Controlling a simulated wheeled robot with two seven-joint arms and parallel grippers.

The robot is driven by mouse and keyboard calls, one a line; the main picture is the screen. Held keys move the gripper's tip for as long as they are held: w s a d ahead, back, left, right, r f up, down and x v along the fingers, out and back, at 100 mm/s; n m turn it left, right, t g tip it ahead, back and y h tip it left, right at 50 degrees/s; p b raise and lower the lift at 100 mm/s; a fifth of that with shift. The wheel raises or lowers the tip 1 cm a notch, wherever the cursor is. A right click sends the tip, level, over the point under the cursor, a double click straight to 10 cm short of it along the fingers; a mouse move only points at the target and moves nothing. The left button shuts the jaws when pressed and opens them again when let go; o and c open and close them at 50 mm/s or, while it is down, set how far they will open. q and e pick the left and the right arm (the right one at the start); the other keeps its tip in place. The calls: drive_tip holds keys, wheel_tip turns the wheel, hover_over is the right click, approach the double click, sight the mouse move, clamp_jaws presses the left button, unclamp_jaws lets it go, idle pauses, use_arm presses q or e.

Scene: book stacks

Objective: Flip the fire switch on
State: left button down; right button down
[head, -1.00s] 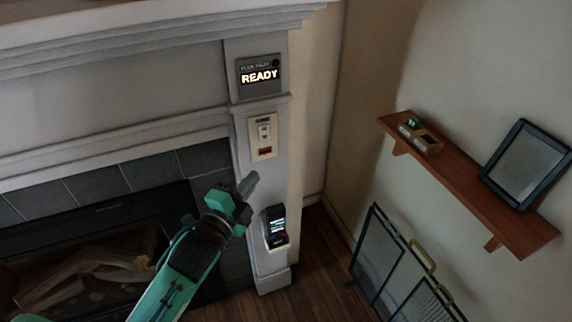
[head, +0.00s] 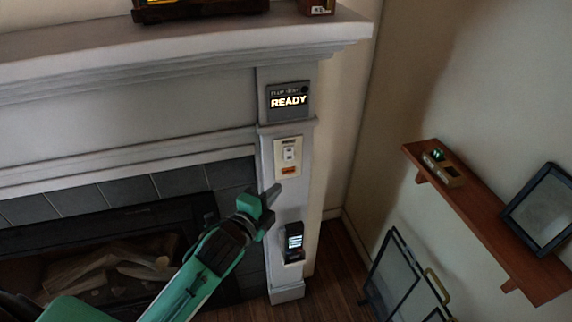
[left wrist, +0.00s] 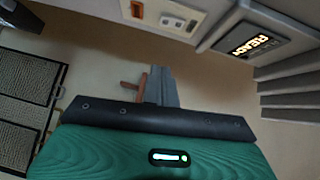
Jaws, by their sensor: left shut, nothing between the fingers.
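The fire switch (head: 289,154) is a small white rocker on a cream plate with an orange label, on the grey fireplace pillar. In the left wrist view the cream switch plate (left wrist: 168,18) shows at the top, partly cut off by the frame. My left gripper (head: 270,194) is shut and empty, just below and slightly left of the plate in the head view. It also shows in the left wrist view (left wrist: 160,84). I cannot tell the exact gap between fingertips and plate. The rocker's position is too small to read. My right gripper is not in view.
A display panel (head: 289,101) reading READY sits above the switch. A dark device with a lit screen (head: 294,240) is lower on the pillar. The mantel (head: 190,47) juts out above. A wooden shelf (head: 480,225) and a fire screen (head: 395,270) are on the right.

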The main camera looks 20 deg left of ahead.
use_arm(q)
drive_tip(key=p, duration=0.2)
approach(292, 158)
drive_tip(key=w+d, duration=0.3)
drive_tip(key=d, duration=0.1)
drive_tip(key=w+a, duration=0.2)
drive_tip(key=w, duration=0.1)
drive_tip(key=shift+a+f+p, duration=0.3)
drive_tip(key=shift+p, duration=0.05)
drive_tip(key=shift+a+f+b, duration=0.1)
drive_tip(key=shift+f+b, duration=0.1)
drive_tip(key=shift+b, duration=0.15)
drive_tip(key=shift+w, duration=0.1)
drive_tip(key=shift+r, duration=0.15)
